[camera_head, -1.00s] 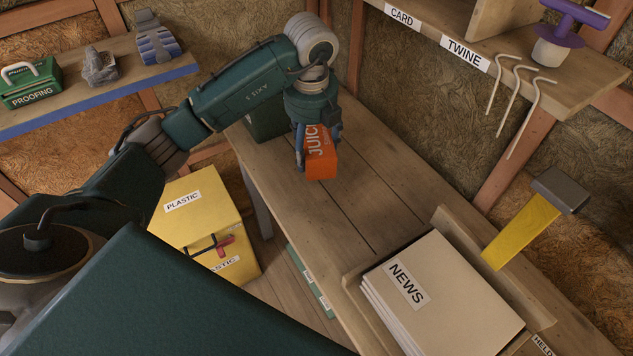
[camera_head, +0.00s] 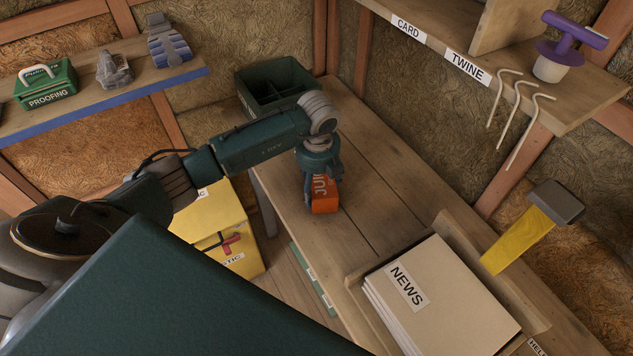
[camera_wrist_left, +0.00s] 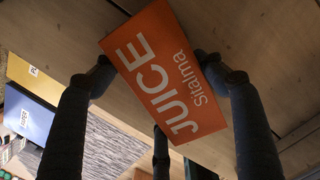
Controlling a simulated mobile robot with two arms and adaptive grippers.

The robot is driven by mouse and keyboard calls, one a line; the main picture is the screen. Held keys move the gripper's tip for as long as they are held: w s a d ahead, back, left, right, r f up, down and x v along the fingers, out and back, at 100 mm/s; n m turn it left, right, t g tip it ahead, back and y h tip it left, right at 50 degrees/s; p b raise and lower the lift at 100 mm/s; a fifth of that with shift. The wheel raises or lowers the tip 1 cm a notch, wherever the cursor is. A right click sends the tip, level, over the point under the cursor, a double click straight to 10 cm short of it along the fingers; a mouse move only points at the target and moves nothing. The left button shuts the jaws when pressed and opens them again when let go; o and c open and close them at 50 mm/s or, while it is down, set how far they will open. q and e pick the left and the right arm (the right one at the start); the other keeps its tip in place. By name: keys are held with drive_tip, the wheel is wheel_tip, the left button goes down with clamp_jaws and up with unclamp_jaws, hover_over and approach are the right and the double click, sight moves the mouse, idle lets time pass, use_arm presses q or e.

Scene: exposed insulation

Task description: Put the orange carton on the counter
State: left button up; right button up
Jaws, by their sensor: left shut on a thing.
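The orange carton (camera_head: 324,195), with white JUICE lettering, is in my left gripper (camera_head: 320,182) at the wooden counter (camera_head: 385,190). In the left wrist view the carton (camera_wrist_left: 165,70) sits between the dark fingers (camera_wrist_left: 160,85), which are shut on it from both sides. In the head view it looks upright over the counter's left half. Its lower end appears at or very close to the boards; I cannot tell whether it touches. The gripper hides its upper part. My right gripper is not in view.
A green divided crate (camera_head: 280,88) stands at the counter's far end. A stack of NEWS paper (camera_head: 440,300) in a wooden tray fills the near end. Yellow PLASTIC bins (camera_head: 215,222) stand left of the counter. A shelf (camera_head: 590,100) with hooks overhangs at the right.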

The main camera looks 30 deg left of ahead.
sight(317, 181)
use_arm(q)
drive_tip(key=shift+f, duration=0.15)
drive_tip(key=o, duration=0.8)
drive_tip(key=shift+o, duration=0.7)
drive_tip(key=shift+r, duration=0.7)
drive_tip(key=r+b, duration=0.1)
drive_tip(key=r, duration=0.2)
drive_tip(key=r+b, duration=0.1)
drive_tip(key=r, duration=0.2)
drive_tip(key=s+r, duration=0.1)
drive_tip(key=r, duration=0.2)
drive_tip(key=shift+d+r+b, duration=0.3)
drive_tip(key=shift+d+b, duration=0.05)
drive_tip(key=shift+b, duration=0.05)
drive_tip(key=shift+s+r, duration=0.1)
drive_tip(key=shift+r, duration=0.6)
